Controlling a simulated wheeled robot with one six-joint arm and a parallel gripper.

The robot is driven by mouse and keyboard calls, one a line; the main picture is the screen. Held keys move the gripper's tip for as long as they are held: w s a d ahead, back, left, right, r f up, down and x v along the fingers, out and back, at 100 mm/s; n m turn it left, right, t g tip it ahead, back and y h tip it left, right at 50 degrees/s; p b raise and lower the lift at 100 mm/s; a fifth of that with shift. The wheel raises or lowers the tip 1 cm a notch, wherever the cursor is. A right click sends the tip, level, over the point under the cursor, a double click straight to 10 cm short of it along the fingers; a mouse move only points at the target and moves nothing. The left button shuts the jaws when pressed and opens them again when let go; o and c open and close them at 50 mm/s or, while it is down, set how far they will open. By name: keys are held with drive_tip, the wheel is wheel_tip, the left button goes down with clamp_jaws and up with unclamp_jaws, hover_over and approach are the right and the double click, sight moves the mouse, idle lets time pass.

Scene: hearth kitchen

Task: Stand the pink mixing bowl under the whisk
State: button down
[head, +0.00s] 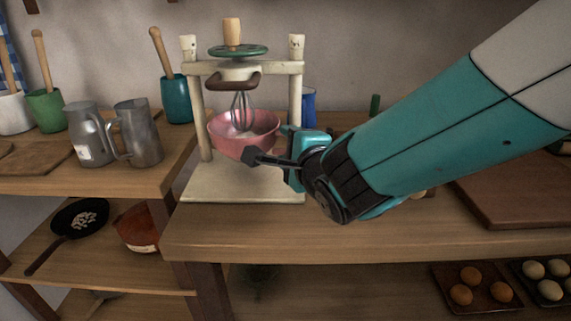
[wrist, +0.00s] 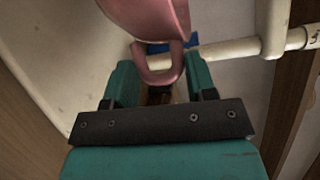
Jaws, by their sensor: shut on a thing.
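The pink mixing bowl (head: 228,140) is between the posts of the cream whisk stand in the head view. The whisk (head: 243,108) hangs from the stand's crossbar, and its lower wires reach into the bowl's opening. My gripper (head: 285,145) is at the bowl's right side. In the wrist view my gripper (wrist: 160,80) is shut on the bowl's pink loop handle (wrist: 158,74), with part of the bowl (wrist: 150,18) above it. The bowl looks upright and appears to be above the stand's base board (head: 240,185); I cannot tell whether its underside touches anything.
The stand's right post (head: 296,90) is close to my gripper. Two metal jugs (head: 138,133) and a teal utensil pot (head: 176,98) stand to the left. A blue container (head: 308,105) is behind the right post. The counter front (head: 380,235) is clear.

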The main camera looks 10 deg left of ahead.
wheel_tip(320, 180, down, 4)
drive_tip(key=shift+s+a+r, duration=0.1)
drive_tip(key=shift+r, duration=0.05)
drive_tip(key=c, duration=0.7)
unclamp_jaws()
drive_tip(key=b+v, duration=0.2)
drive_tip(key=v, duration=0.3)
drive_tip(key=b+v, duration=0.2)
drive_tip(key=v, duration=0.4)
drive_tip(key=shift+f, duration=0.2)
drive_tip(key=shift+s+d+r+b, duration=0.2)
drive_tip(key=shift+s+d+b, duration=0.1)
drive_tip(key=shift+s+d, duration=0.1)
